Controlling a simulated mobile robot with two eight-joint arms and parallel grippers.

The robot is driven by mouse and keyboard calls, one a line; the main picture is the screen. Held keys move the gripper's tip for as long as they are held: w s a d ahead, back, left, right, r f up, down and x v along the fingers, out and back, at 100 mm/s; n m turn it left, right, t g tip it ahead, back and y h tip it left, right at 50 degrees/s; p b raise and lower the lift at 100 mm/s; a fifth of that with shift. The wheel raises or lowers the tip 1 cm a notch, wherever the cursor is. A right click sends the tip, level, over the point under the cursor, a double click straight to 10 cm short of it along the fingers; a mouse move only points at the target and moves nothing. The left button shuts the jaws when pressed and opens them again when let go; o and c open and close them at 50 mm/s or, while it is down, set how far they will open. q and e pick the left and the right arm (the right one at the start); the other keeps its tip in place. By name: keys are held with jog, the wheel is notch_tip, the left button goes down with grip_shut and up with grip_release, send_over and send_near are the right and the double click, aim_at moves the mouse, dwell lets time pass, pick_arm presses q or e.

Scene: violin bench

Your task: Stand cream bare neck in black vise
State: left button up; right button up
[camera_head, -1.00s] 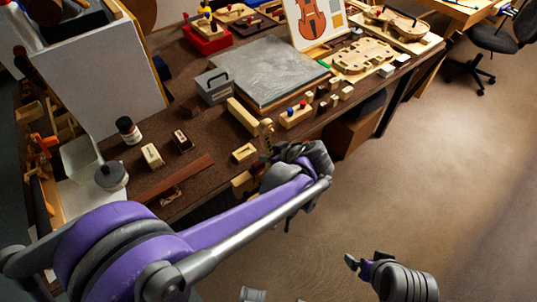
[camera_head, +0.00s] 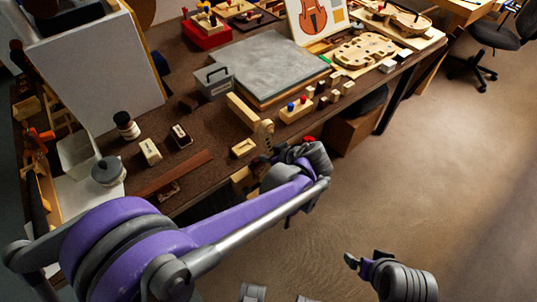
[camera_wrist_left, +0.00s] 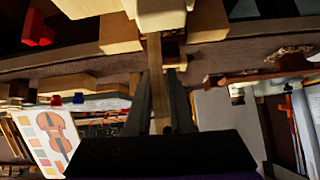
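The cream bare neck (camera_head: 266,131) stands roughly upright at the bench's front edge, its upper end showing above my left gripper (camera_head: 272,153). In the left wrist view, the fingers of my left gripper (camera_wrist_left: 160,95) lie on both sides of a narrow tan strip, the neck (camera_wrist_left: 156,72), and appear shut on it. Its lower part is hidden by the gripper and wrist. I cannot clearly pick out the black vise; a dark grey block with a handle (camera_head: 213,82) stands on the bench behind. My right gripper (camera_head: 354,262) is away over the floor, its opening unclear.
A grey slab (camera_head: 265,62) fills the middle of the bench. A cream bar (camera_head: 242,110), a small cream block (camera_head: 243,148) and a peg block with coloured knobs (camera_head: 297,110) lie near my left gripper. A cream block (camera_head: 150,151) and a dark block (camera_head: 180,136) stand left.

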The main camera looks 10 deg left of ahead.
pick_arm(q)
jog(key=o, duration=0.5)
jog(key=shift+r, duration=0.1)
jog(key=p+v, duration=0.1)
jog(key=v, duration=0.9)
jog(key=shift+s+d+r+p, duration=0.15)
jog(key=shift+s+r+p, duration=0.05)
jog(key=shift+r+p, duration=0.1)
jog(key=s+a+r+m+h+p, duration=0.3)
jog(key=s+a+m+h+p, duration=0.4)
jog(key=s, duration=0.9)
jog(key=a+m+p, duration=0.2)
jog(key=a+m, duration=0.1)
jog(key=a, duration=0.1)
jog(key=shift+s+a+r, duration=0.15)
jog(key=shift+s+a, duration=0.05)
jog(key=shift+s, duration=0.1)
